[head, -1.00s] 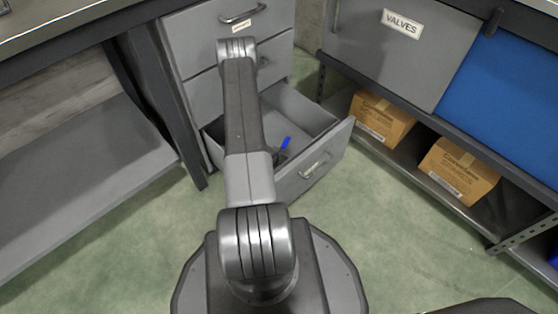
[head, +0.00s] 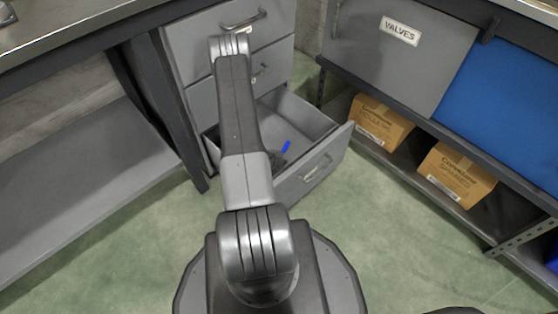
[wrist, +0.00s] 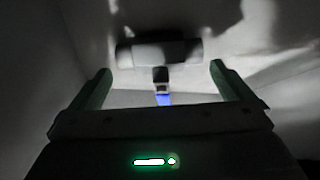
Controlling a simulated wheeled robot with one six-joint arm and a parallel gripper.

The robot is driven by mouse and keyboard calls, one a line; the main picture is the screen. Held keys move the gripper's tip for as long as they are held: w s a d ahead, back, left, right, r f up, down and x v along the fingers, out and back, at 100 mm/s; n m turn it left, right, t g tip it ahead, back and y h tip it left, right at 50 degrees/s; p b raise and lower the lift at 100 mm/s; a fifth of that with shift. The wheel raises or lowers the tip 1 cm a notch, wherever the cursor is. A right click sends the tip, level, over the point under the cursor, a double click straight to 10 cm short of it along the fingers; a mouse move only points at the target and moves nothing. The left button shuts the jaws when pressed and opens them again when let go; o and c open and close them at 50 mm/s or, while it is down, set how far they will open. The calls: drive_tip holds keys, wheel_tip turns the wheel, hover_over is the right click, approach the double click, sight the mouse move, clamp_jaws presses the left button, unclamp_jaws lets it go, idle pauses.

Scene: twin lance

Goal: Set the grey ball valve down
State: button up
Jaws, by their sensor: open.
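The grey ball valve (wrist: 160,53) lies in the open drawer (head: 328,147), its grey body crosswise in the wrist view and its blue handle (wrist: 163,99) pointing toward my gripper. In the head view only the blue handle (head: 286,147) shows clearly. My gripper (wrist: 160,78) is open. Its two fingers stand wide apart on either side of the handle, with a clear gap on both sides, and the body lies beyond the fingertips. The wrist view is dark, so the contact under the valve is hard to judge. In the head view my arm mostly hides the gripper.
The drawer walls rise close around my gripper. Shut drawers (head: 220,35) stand above it. At right, a shelf holds cardboard boxes (head: 378,122) under a grey panel marked VALVES (head: 400,31) and a blue panel (head: 505,105). The green floor (head: 400,240) in front is clear.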

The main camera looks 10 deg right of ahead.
drive_tip(key=shift+p+v, duration=0.3)
drive_tip(key=shift+v, duration=1.35)
